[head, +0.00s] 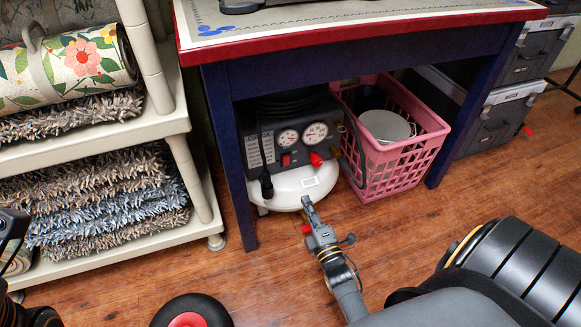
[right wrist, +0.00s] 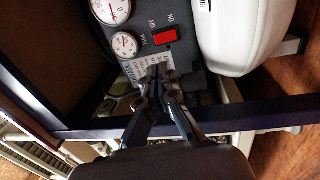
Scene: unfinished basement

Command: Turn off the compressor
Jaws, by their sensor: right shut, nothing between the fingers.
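The compressor (head: 305,188) stands on the floor under the blue table, with a white tank and a dark panel with two gauges. Its red rocker switch (head: 286,159) sits below the left gauge. The switch also shows in the right wrist view (right wrist: 165,37), beside ON and OFF lettering; I cannot tell which side is pressed. My right gripper (head: 307,203) is shut and empty in front of the tank. In the right wrist view its fingertips (right wrist: 161,75) appear just below the switch, apparently apart from it. Only dark parts of my left arm show at the left edge; its fingers are hidden.
A pink basket (head: 408,165) stands right of the compressor. The table (head: 350,50) overhangs it, with a leg (head: 228,150) close on the left. Grey cases (head: 500,118) stand at right. Wooden floor lies open in front.

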